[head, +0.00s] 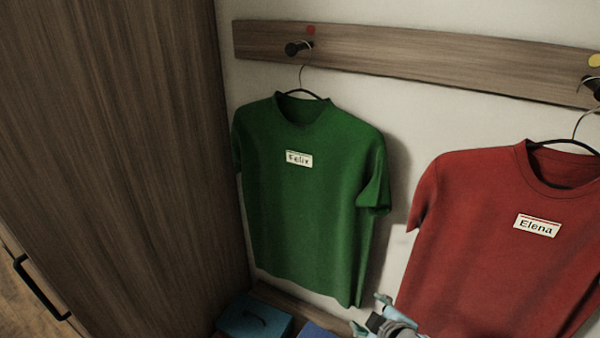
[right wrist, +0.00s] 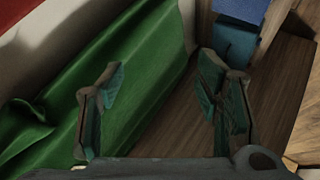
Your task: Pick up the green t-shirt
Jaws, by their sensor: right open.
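The green t-shirt (head: 308,200) hangs on a hanger (head: 303,92) from a dark peg (head: 298,48) on a wooden wall board. A white tag reading "Felix" (head: 299,159) is on its chest. My right gripper (head: 385,312) is at the bottom of the head view, below and right of the shirt's lower hem. In the right wrist view the green t-shirt (right wrist: 125,75) fills much of the left and middle, behind the open right gripper (right wrist: 170,85). Nothing is held between its fingers. I cannot tell whether the left finger touches the cloth. My left gripper does not show.
A red t-shirt (head: 495,245) tagged "Elena" hangs to the right, close to my right gripper. A tall wooden panel (head: 120,130) stands at the left. Blue boxes (head: 252,318) sit low beneath the green shirt. The wall board (head: 420,65) runs along the top.

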